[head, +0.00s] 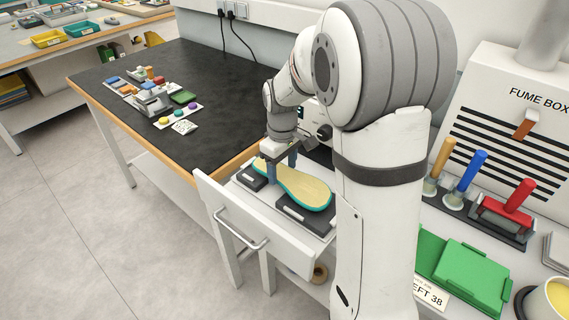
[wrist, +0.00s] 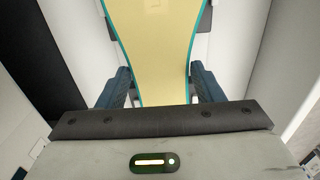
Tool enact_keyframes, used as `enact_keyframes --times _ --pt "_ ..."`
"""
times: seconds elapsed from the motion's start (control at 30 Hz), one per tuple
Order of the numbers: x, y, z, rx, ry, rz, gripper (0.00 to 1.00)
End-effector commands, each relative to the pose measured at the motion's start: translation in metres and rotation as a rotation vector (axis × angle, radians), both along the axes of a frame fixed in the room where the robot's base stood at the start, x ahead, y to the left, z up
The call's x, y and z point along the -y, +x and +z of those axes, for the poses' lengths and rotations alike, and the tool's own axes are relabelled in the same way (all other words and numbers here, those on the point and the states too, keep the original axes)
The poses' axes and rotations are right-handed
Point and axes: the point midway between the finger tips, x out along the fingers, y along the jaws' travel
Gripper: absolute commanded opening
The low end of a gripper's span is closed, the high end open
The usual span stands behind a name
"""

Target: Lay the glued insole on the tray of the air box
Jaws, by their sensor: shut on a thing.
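The insole (head: 300,187) has a pale yellow top and a teal edge. In the head view it lies level over the black pads (head: 306,214) of the open drawer tray (head: 243,190); I cannot tell whether it rests on them. My gripper (head: 280,167) is shut on the insole near its narrower end, with blue fingers on both sides. The wrist view shows the insole (wrist: 155,50) running away from me between the two fingers (wrist: 155,87). The air box behind the drawer is mostly hidden by my arm.
The drawer front with its handle (head: 240,232) sticks out towards the floor. A black-topped bench (head: 200,80) at the left holds small parts and coloured buttons. At the right are the fume box (head: 510,110), coloured-handled tools (head: 470,170) and green pads (head: 470,275).

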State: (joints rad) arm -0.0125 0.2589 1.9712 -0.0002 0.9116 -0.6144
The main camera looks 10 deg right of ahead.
Motion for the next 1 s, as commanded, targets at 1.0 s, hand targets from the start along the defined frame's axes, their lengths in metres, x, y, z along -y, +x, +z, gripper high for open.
enact_keyframes --times 1.0 --pt "0.0017 -0.0016 -0.0155 0.000 0.000 0.002 0.38"
